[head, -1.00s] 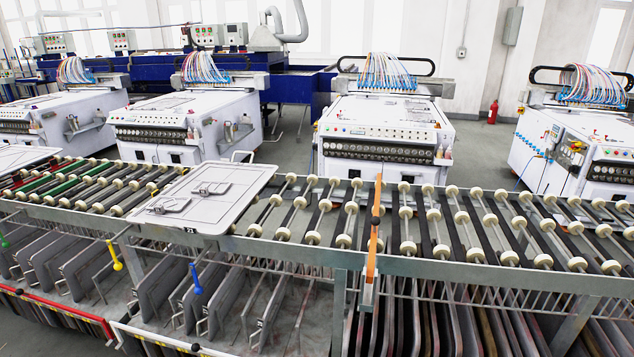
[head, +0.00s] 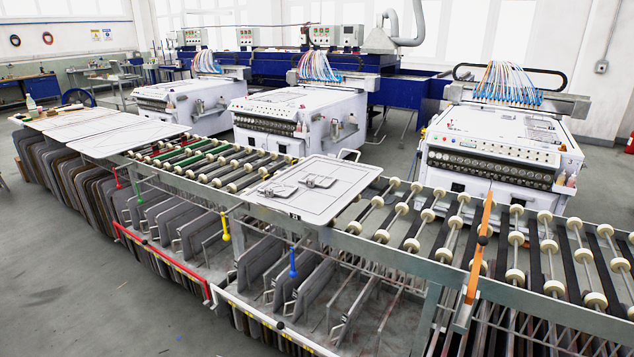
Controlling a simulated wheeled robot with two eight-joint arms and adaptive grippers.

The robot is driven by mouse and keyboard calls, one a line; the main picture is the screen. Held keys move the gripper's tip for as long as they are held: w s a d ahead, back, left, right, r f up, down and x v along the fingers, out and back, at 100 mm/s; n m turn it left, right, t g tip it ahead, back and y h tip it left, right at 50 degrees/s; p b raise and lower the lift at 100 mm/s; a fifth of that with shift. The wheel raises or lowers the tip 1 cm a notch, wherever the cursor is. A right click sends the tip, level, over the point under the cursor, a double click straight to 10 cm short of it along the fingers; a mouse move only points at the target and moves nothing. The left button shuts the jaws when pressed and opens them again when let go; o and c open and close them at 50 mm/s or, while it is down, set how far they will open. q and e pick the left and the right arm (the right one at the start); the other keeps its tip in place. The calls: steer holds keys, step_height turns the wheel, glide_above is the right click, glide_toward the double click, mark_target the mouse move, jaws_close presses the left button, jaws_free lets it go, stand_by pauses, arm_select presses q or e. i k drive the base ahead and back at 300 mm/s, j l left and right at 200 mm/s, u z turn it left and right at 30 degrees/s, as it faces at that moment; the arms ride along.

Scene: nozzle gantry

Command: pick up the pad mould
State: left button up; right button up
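A flat light-grey plate (head: 312,188), which looks like the pad mould, lies on the roller conveyor near the middle of the head view. Two small raised rectangular shapes (head: 319,180) sit on its top. A loop handle (head: 348,154) sticks out at its far edge, and a small dark label (head: 295,216) is on its near edge. Nothing is holding the plate. Neither of my grippers is in view.
The roller conveyor (head: 402,206) runs across the front, with an orange upright bar (head: 479,245) right of the plate. Several grey plates hang in the rack (head: 258,258) below. More flat plates (head: 125,133) lie at the left. White machines (head: 290,110) stand behind. Floor is clear at lower left.

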mark_target(310, 180)
steer(key=i+j+z, duration=0.1)
steer(key=i+j, duration=0.15)
steer(key=i+j+z, duration=0.15)
steer(key=i+j, duration=0.15)
steer(key=j, duration=0.15)
steer(key=i+j+z, duration=0.1)
steer(key=i+j, duration=0.15)
steer(key=j, duration=0.15)
steer(key=i+j+z, duration=0.15)
steer(key=j, duration=0.25)
steer(key=i+j+z, duration=0.1)
steer(key=i+j, duration=0.15)
steer(key=j, duration=0.15)
